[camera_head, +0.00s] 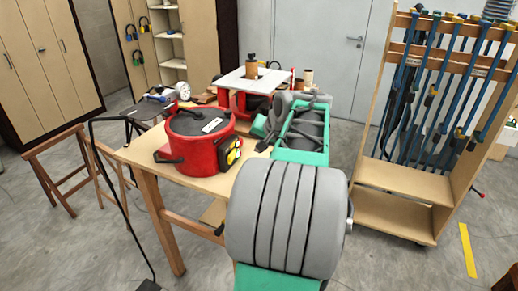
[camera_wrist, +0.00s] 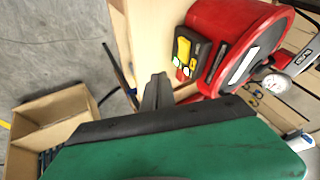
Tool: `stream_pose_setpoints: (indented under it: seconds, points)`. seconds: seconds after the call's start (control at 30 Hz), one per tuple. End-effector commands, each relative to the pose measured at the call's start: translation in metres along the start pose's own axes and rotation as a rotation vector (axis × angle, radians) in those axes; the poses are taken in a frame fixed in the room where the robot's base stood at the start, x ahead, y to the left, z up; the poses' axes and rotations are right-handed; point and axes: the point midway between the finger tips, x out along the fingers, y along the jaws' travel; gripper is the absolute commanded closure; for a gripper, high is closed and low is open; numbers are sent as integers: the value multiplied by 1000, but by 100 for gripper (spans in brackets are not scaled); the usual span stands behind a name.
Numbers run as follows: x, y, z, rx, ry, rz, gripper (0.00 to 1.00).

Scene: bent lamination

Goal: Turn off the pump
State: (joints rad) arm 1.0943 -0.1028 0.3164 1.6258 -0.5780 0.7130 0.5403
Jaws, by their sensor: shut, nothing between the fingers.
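The pump is a red round vessel (camera_head: 198,142) with a dark lid on the wooden table; the wrist view also shows its red side (camera_wrist: 232,40). A black and yellow control box (camera_head: 231,150) is on its side facing my arm. In the wrist view this box (camera_wrist: 187,50) shows a yellow part and small pale, greenish buttons. My gripper (camera_head: 262,146) is just right of the box in the head view. In the wrist view my gripper (camera_wrist: 156,90) is shut and empty, below and left of the box, with a visible gap. The switch state cannot be told.
The wooden table (camera_head: 140,153) also carries a red and white machine (camera_head: 247,80) behind the pump. Wooden trestles (camera_head: 58,170) stand left; a clamp rack (camera_head: 405,185) stands right.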

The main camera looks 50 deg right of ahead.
Motion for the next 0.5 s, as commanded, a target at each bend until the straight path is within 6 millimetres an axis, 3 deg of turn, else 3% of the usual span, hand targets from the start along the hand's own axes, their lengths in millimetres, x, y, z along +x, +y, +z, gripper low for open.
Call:
stream_pose_setpoints:
  seconds: [0.07, 0.17, 0.27, 0.33, 0.4, 0.5]
  points:
    - [0, -5, 4, -12, -5, -1, 100]
    - [3, -35, 33, -92, -39, -4, 100]
    - [2, -86, 100, -264, -108, -9, 100]
    - [-4, -115, 164, -422, -167, -13, 100]
    - [-16, -131, 229, -588, -220, -18, 100]
    - [-32, -129, 307, -806, -285, -25, 100]
